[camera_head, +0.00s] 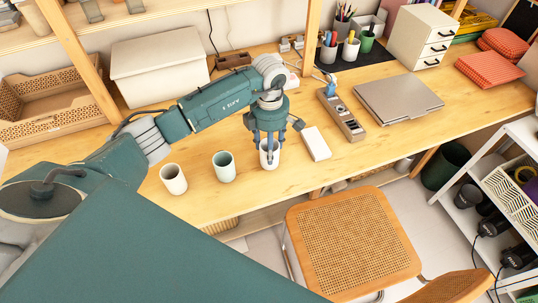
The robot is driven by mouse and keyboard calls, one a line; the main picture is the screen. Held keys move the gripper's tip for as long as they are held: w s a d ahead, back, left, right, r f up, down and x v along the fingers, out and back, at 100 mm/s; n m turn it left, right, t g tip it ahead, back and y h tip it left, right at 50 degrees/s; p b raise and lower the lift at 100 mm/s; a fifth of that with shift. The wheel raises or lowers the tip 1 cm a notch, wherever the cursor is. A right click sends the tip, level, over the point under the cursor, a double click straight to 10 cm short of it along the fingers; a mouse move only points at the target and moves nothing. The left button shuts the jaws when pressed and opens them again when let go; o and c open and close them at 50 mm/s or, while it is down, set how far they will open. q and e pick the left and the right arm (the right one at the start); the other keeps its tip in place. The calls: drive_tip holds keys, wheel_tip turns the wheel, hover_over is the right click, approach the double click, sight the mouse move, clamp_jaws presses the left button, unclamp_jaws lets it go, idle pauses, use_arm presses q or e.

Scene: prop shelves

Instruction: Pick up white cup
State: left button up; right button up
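A white cup (269,157) stands near the front edge of the wooden desk, below my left gripper. My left gripper (269,143) points down from above, with fingers on both sides of the cup's upper part. The fingers partly hide the rim, and I cannot tell whether they press on the cup. Left of it are a pale mint cup (223,167) and an off-white cup (173,180), both upright and apart from the gripper. My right gripper is not in view.
A small white box (315,144) lies just right of the gripper. A grey organizer tray (342,114) and a closed laptop (398,98) are further right. A cane-seat chair (352,240) stands in front of the desk. A large white box (160,70) stands at the back.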

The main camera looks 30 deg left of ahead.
use_arm(q)
drive_tip(key=shift+c, duration=0.8)
drive_tip(key=shift+r, duration=0.1)
